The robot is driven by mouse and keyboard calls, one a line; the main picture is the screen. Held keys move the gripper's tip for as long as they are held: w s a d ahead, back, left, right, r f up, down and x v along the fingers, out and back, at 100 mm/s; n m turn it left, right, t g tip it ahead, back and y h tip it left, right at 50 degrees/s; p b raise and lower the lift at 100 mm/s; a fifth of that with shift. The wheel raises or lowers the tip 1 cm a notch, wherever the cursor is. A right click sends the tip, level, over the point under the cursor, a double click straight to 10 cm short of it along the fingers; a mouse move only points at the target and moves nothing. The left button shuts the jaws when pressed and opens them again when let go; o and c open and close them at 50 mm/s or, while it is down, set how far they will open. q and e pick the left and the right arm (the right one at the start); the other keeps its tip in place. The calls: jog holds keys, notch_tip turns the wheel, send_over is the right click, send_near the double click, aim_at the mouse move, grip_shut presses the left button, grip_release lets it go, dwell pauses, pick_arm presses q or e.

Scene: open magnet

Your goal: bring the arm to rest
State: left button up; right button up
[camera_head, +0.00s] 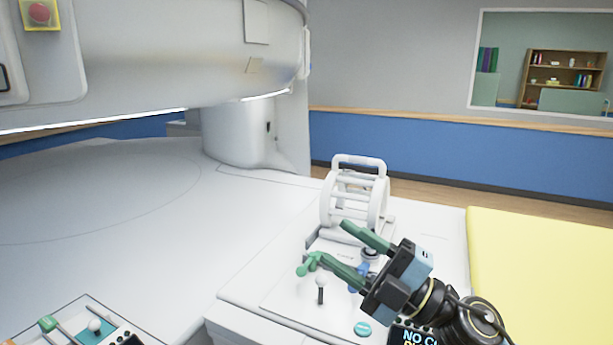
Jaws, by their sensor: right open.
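My right gripper (325,247) comes in from the lower right. Its two green fingers are spread apart, with nothing seen between them. It is over or just in front of a pale panel (285,290) on the white bed, near the white cage-like coil (357,192). A small white ball-topped stick (320,284) stands on the panel below the lower finger. I cannot tell whether the green piece at that fingertip is part of the finger or touches it. A blue part behind the gripper is partly hidden. My left gripper is not in view.
The open magnet's upper housing (170,60) overhangs the wide white bed (100,200), with a pillar (235,130) behind. A yellow pad (545,275) lies at right. A tray (75,328) with small parts is at lower left. The bed's middle left is clear.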

jog(key=s+d+f+m+t+h, duration=0.1)
jog(key=d+f+m+t+h, duration=0.2)
jog(key=d+f+m+h, duration=0.6)
jog(key=s+d+f+m+t+h, duration=0.2)
jog(key=d+f+m+h, duration=0.4)
jog(key=f+m+h, duration=0.65)
jog(key=s+f+m+g+y, duration=0.1)
jog(key=s+f+g, duration=0.3)
jog(key=s, duration=0.3)
jog(key=s+d+f+m+g, duration=0.1)
jog(key=s+f+m+g, duration=0.2)
jog(key=s, duration=0.5)
jog(key=s+f+g+y, duration=0.1)
jog(key=s+f+g, duration=0.35)
jog(key=s, duration=0.25)
notch_tip(320, 180, down, 26)
jog(key=s+g, duration=0.2)
jog(key=s, duration=0.1)
jog(key=s+d+f+g, duration=0.1)
jog(key=s+d+f, duration=0.2)
jog(key=s+f, duration=1)
jog(key=shift+s+f, duration=0.25)
jog(key=shift+s, duration=0.95)
